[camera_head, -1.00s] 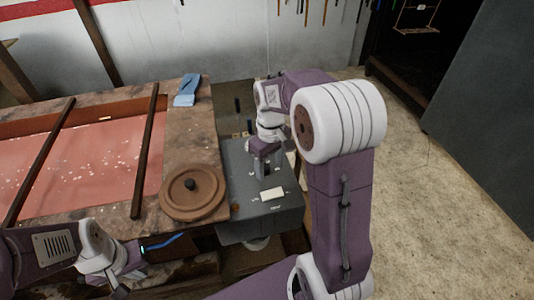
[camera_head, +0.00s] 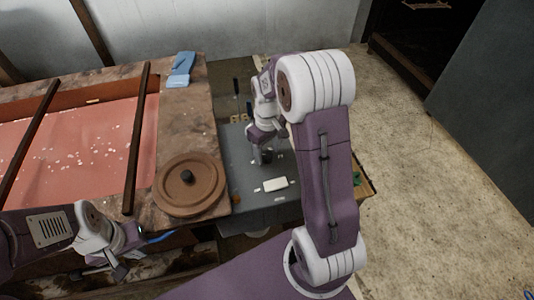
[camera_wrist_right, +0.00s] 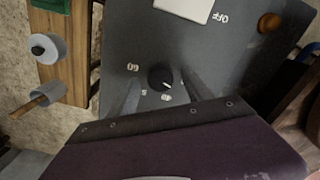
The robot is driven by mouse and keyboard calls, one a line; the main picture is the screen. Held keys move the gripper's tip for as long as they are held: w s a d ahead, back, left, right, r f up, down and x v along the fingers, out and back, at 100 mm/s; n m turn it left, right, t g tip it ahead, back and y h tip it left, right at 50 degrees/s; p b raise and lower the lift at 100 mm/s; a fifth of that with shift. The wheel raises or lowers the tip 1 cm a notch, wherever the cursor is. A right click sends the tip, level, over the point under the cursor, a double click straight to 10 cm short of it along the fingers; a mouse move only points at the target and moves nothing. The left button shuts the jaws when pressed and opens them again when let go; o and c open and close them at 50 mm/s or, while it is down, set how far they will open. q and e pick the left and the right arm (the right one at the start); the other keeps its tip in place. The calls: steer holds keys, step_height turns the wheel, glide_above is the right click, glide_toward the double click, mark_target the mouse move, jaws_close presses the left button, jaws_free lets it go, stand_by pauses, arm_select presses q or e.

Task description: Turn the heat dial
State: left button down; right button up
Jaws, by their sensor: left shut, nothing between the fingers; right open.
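The heat dial (camera_wrist_right: 160,77) is a small dark round knob with a white pointer mark and white numerals around it, on a grey control panel (camera_wrist_right: 215,65). In the head view the grey panel (camera_head: 245,190) stands right of the wooden table, and my right gripper (camera_head: 266,157) points down over it, hiding the dial. In the right wrist view my open right gripper (camera_wrist_right: 161,88) has one finger on each side of the dial; I cannot tell if they touch it. My left gripper (camera_head: 120,272) is shut and empty at the lower left, away from the panel.
The panel carries a white plate (camera_wrist_right: 185,8), an OFF label and a brown knob (camera_wrist_right: 268,22). A round brown disc (camera_head: 190,185) and a blue cloth-like item (camera_head: 181,68) lie on the table (camera_head: 187,120). Grey cylinders (camera_wrist_right: 47,47) show beside the panel. Open floor lies right.

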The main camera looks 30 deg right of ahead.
steer(key=shift+f, duration=0.4)
jaws_close()
steer(key=shift+r, duration=0.1)
